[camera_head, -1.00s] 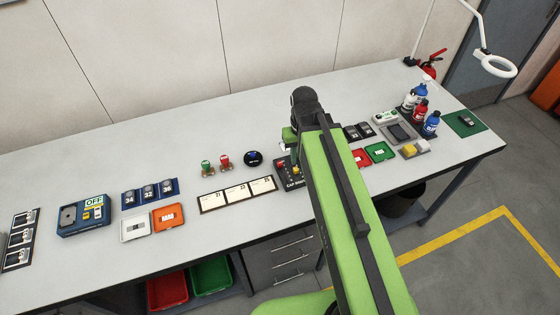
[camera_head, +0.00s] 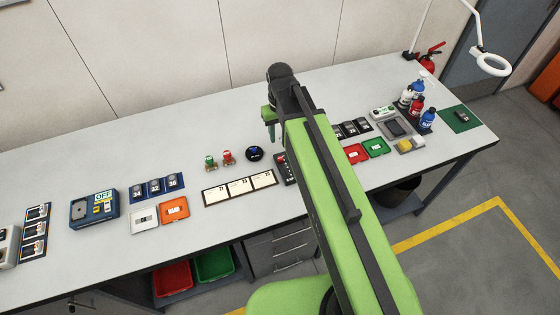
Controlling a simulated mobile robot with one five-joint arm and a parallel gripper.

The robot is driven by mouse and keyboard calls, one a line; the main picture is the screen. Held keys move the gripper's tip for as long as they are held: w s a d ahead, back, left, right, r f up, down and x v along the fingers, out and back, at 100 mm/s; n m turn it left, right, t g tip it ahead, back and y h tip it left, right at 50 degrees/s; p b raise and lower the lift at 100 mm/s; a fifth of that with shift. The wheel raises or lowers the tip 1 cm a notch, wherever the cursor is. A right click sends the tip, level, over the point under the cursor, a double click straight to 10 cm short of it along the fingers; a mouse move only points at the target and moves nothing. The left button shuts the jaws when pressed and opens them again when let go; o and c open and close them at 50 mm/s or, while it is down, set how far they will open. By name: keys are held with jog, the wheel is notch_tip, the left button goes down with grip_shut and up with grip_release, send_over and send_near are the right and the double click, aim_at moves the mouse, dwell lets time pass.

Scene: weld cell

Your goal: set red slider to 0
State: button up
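A dark panel (camera_head: 290,176) lies on the bench near its middle, with a small red part (camera_head: 281,158) at its upper left. My arm covers most of this panel, so I cannot tell whether the red part is the red slider or what it is set to. My gripper (camera_head: 268,128) is at the arm's far end, above the bench and up-left of the panel.
White cards (camera_head: 239,187) lie in front. Bottles (camera_head: 416,108) stand at the right. The bench's back strip is mostly clear.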

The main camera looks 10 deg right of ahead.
aim_at(280, 158)
notch_tip(280, 158, down, 13)
jog(key=b, duration=1.1)
jog(key=shift+r, duration=0.2)
grip_shut()
dwell(0.3)
